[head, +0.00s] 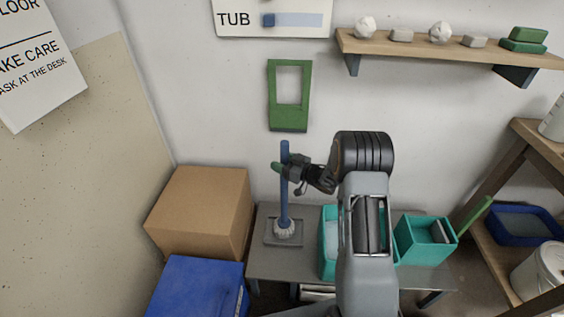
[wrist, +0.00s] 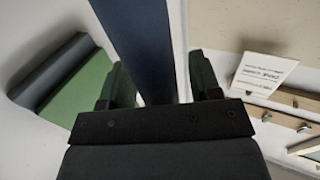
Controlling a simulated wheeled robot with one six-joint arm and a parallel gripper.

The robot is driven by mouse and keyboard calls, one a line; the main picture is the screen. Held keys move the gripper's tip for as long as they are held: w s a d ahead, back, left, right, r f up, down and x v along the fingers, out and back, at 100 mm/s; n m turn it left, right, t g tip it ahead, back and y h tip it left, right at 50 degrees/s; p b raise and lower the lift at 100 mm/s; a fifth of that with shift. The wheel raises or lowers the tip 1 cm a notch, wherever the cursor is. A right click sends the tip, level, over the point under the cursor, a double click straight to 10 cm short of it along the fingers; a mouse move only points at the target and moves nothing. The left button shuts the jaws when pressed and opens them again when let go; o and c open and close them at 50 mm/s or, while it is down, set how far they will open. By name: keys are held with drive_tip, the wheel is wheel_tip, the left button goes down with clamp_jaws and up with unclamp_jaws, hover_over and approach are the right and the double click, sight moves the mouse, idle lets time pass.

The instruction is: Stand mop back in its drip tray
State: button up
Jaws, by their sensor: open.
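The mop has a blue handle (head: 284,195) and a pale grey head (head: 284,229). It stands upright in the head view, its head on the flat grey drip tray (head: 270,241) on the table. My gripper (head: 283,168) is at the upper part of the handle, with its fingers on either side of it. In the wrist view the blue handle (wrist: 145,45) passes between the two open fingers of my gripper (wrist: 160,82). The fingers look apart from the handle, though contact is hard to judge. The lower mop is out of the wrist view.
Teal bins (head: 425,238) stand on the grey table (head: 262,262) right of the tray, partly behind my arm. A cardboard box (head: 200,212) and a blue box (head: 197,288) are at the left. A wall shelf (head: 450,48) and a wooden rack (head: 490,260) are at the right.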

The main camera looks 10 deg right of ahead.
drive_tip(key=shift+r, duration=0.15)
drive_tip(key=shift+s+d, duration=0.15)
drive_tip(key=shift+d, duration=0.05)
drive_tip(key=v, duration=1.1)
wheel_tip(320, 180, up, 9)
drive_tip(key=d+m+h, duration=0.2)
drive_tip(key=m+h, duration=0.3)
drive_tip(key=h, duration=0.8)
drive_tip(key=s+a+m+g, duration=0.2)
drive_tip(key=s+a+g, duration=0.2)
drive_tip(key=s, duration=0.7)
drive_tip(key=s+a+r+m+g, duration=0.1)
drive_tip(key=s+a+g, duration=0.3)
drive_tip(key=s, duration=0.8)
drive_tip(key=shift+a+m+g+p, duration=0.4)
drive_tip(key=shift+m+g, duration=0.2)
drive_tip(key=shift+g, duration=0.3)
drive_tip(key=shift+w+r, duration=0.1)
